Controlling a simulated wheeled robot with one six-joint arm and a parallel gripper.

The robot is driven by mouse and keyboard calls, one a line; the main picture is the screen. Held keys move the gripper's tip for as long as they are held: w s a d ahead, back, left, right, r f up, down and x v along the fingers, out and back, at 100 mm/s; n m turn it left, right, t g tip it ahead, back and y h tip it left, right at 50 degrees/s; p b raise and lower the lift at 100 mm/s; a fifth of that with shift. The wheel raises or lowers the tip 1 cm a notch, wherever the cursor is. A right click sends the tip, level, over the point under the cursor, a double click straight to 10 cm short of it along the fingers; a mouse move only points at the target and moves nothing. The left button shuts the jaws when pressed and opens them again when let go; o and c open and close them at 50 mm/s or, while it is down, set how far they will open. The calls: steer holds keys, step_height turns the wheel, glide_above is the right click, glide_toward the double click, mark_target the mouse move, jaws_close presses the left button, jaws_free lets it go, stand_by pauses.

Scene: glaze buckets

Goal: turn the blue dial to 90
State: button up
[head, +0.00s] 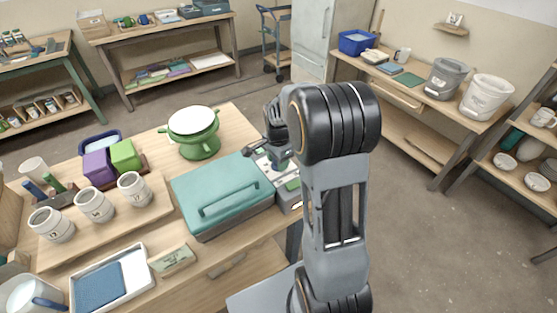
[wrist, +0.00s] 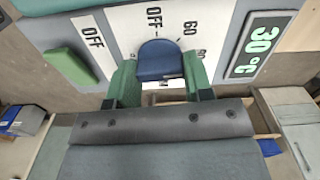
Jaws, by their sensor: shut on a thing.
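The blue dial (wrist: 160,60) sits on a white panel (wrist: 122,24) in the wrist view. My gripper (wrist: 158,72) has its two green fingers on either side of the dial, closed on it. Printed marks by the dial read OFF and 60; another mark is partly hidden by the right finger. In the head view my gripper (head: 277,152) is over the control box (head: 288,198) at the right of a teal-lidded kiln (head: 222,196); the dial is mostly hidden there.
A green rocker switch (wrist: 70,66) marked OFF lies left of the dial. On the same table stand a green banding wheel (head: 200,148), several white numbered cups (head: 95,204) and a white tray (head: 140,262). Open floor (head: 420,235) lies to the right.

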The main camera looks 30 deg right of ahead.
steer(key=shift+m, duration=0.5)
steer(key=o, duration=0.9)
step_height(320, 180, up, 14)
steer(key=shift+f, duration=0.1)
stand_by(0.3)
stand_by(0.4)
steer(key=s+a+f+n+t, duration=0.1)
steer(key=s+a+n, duration=0.2)
steer(key=s+n, duration=0.2)
steer(key=s+a+n+t, duration=0.1)
steer(key=s+a+n, duration=0.2)
steer(key=s+n, duration=0.2)
steer(key=s+a+f+n+t, duration=0.1)
steer(key=s+a+n, duration=0.2)
steer(key=s+n, duration=0.3)
steer(key=shift+s+a+f+n+t, duration=0.1)
steer(key=shift+a+f+n+t, duration=0.05)
steer(key=shift+f+n+t, duration=0.3)
